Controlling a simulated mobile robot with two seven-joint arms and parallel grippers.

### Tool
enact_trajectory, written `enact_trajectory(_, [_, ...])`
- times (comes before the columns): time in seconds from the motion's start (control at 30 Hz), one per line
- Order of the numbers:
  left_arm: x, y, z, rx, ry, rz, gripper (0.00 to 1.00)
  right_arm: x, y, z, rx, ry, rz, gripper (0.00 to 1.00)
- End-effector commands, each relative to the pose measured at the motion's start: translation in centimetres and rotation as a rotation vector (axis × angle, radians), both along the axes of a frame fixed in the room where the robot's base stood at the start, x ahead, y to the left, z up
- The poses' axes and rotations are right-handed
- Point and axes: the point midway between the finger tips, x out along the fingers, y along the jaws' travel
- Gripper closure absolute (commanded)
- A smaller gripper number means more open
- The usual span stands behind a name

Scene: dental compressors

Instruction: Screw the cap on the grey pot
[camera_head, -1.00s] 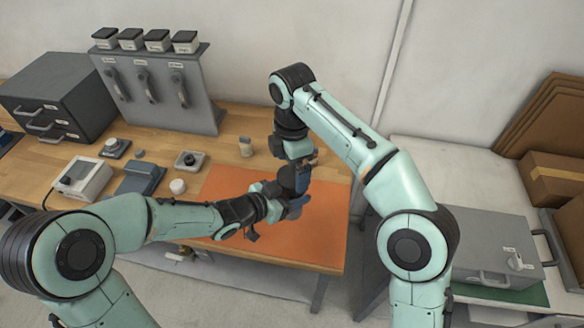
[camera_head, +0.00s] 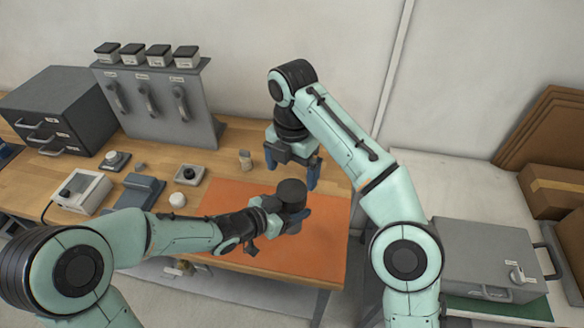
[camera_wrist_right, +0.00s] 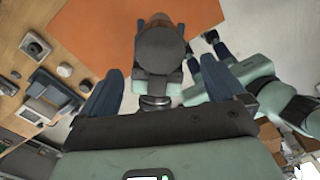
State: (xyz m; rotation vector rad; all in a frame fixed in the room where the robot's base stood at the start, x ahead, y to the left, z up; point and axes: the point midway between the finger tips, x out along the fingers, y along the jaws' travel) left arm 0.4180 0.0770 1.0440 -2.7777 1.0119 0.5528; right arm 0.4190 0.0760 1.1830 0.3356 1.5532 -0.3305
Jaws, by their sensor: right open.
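The grey pot (camera_head: 292,205) is held above the orange mat by my left gripper (camera_head: 284,218), whose fingers are around its side. A dark round top, seemingly the cap (camera_head: 291,188), sits on the pot; I cannot tell whether it is screwed tight. In the right wrist view this dark disc (camera_wrist_right: 160,48) lies ahead of the jaws. My right gripper (camera_head: 293,170) is open and empty, pointing down just above and behind the pot. Its two blue fingers are wide apart in the wrist view (camera_wrist_right: 160,92).
The orange mat (camera_head: 230,196) covers the bench's right end. To its left are a white knob-like piece (camera_head: 177,200), a square holder (camera_head: 189,173), a grey device (camera_head: 139,190) and a white box (camera_head: 82,192). A small tan bottle (camera_head: 245,160) stands behind. Grey drawers (camera_head: 60,108) are farther back.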

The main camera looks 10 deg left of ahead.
Motion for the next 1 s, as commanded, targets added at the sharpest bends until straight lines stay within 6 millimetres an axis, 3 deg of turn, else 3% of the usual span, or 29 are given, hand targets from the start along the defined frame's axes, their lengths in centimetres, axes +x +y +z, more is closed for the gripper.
enact_trajectory(0.27, [0.1,0.0,0.1,-0.002,-0.004,0.0,1.0,0.1,-0.1,-1.5,-0.004,0.001,-0.002,0.03])
enact_trajectory(0.7, [0.1,0.0,0.1,-0.002,-0.004,0.0,1.0,-0.1,0.0,-7.3,-0.001,0.0,-0.003,0.03])
enact_trajectory(1.0, [0.1,0.0,0.1,-0.002,-0.004,0.0,1.0,0.0,0.0,-8.0,0.0,-0.001,-0.003,0.03])
